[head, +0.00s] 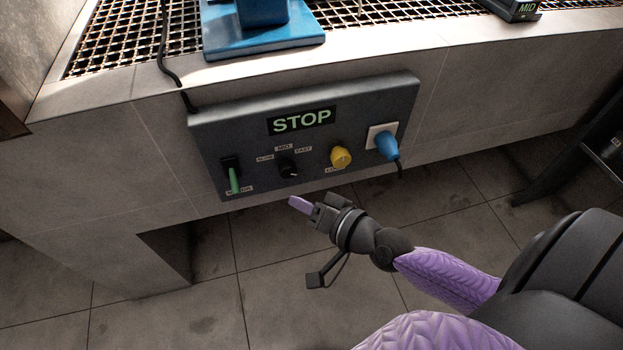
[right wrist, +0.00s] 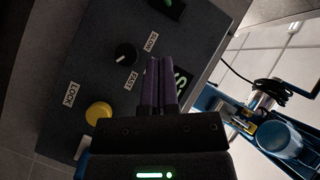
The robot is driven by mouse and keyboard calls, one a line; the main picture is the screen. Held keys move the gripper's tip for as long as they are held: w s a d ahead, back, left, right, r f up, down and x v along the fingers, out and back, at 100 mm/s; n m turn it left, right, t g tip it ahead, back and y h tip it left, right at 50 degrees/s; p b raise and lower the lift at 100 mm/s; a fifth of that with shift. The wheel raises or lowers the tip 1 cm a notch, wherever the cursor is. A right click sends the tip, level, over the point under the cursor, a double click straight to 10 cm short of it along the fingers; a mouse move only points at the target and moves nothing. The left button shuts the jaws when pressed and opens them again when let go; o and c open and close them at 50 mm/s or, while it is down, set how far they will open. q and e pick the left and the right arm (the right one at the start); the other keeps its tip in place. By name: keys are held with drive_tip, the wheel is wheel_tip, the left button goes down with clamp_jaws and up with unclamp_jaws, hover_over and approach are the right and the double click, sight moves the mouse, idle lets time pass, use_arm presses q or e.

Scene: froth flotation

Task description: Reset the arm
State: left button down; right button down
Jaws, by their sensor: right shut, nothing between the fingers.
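My right gripper (head: 301,205) is shut and empty. In the head view it is in front of and just below the dark control panel (head: 225,130), with its fingers pointing left. In the right wrist view its two purple fingers (right wrist: 160,82) lie together, with the panel (right wrist: 95,50) behind them. The panel carries a green lever (head: 234,180), a black knob (head: 288,170), a yellow knob (head: 341,157) and a display (head: 301,120) reading STOP. I see no gap between panel and gripper clearly enough to judge distance. My left gripper is out of view.
A blue plug (head: 387,146) sits in a white socket at the panel's right. Above is a tiled bench (head: 400,58) with a metal grating (head: 120,42) and a blue machine base (head: 265,40). A dark frame (head: 570,150) stands at right. The floor at lower left is clear.

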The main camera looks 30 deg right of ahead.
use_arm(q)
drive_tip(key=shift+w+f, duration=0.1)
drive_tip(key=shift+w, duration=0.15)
use_arm(e)
drive_tip(key=shift+v, duration=0.8)
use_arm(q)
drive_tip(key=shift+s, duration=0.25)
use_arm(e)
drive_tip(key=shift+f, duration=0.2)
